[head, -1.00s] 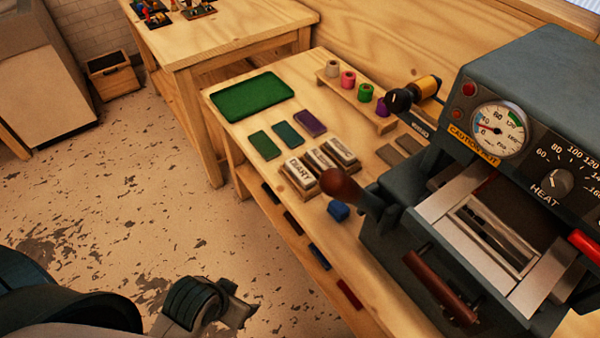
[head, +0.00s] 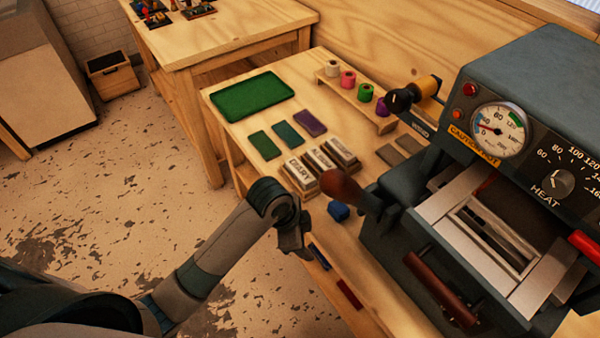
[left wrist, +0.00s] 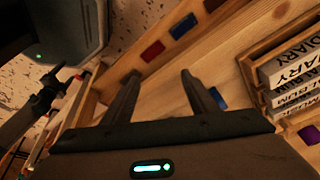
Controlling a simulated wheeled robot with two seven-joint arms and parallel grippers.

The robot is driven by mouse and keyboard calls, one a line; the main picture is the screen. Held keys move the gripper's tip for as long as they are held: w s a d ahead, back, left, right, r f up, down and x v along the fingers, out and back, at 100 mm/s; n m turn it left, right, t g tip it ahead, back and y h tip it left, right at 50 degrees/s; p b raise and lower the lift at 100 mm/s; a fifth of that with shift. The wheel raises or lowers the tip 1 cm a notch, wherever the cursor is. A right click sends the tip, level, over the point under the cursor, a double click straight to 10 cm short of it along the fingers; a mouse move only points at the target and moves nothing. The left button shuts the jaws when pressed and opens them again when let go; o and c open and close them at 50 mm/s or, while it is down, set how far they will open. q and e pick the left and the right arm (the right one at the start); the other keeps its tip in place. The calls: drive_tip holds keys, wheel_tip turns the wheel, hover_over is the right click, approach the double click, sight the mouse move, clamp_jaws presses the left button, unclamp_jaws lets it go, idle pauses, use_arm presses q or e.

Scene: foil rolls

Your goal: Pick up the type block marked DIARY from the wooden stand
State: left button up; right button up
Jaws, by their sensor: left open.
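The type block marked DIARY (head: 300,173) sits leftmost in the wooden stand (head: 303,194), beside other lettered blocks (head: 321,158). In the left wrist view the DIARY block (left wrist: 292,62) shows at the right, with its letters readable, in the wooden stand (left wrist: 248,72). My left gripper (head: 296,240) is at the table's front edge, nearer than the stand and apart from it. In the left wrist view its two fingers (left wrist: 160,95) are spread with nothing between them. My right gripper is not in view.
The heavy press (head: 400,235) with a dark round-knobbed handle (head: 342,186) stands just right of the stand. A blue piece (head: 339,211) lies in front of the stand.

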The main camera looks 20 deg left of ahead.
use_arm(q)
drive_tip(key=w+r+m, duration=0.1)
drive_tip(key=w, duration=0.1)
drive_tip(key=w+r+m, duration=0.1)
drive_tip(key=w, duration=0.1)
drive_tip(key=w+r+m, duration=0.1)
drive_tip(key=w+m, duration=0.1)
drive_tip(key=w, duration=0.1)
drive_tip(key=shift+r+g+y, duration=0.2)
drive_tip(key=shift+g+y, duration=0.1)
drive_tip(key=shift+g, duration=0.1)
drive_tip(key=w+a+r+m+y, duration=0.1)
drive_tip(key=w+a+r+m, duration=0.2)
drive_tip(key=w+r, duration=0.4)
drive_tip(key=w+a+r+m+g+y, duration=0.1)
drive_tip(key=w+a+r+m, duration=0.3)
drive_tip(key=w+r, duration=0.3)
wheel_tip(320, 180, up, 3)
drive_tip(key=shift+w+a+f+m+y, duration=0.15)
drive_tip(key=shift+a+m+y, duration=0.15)
drive_tip(key=shift+a, duration=0.25)
drive_tip(key=p, duration=0.4)
hover_over(300, 168)
wheel_tip(300, 168, down, 11)
drive_tip(key=shift+w, duration=0.1)
drive_tip(key=shift+f, duration=0.55)
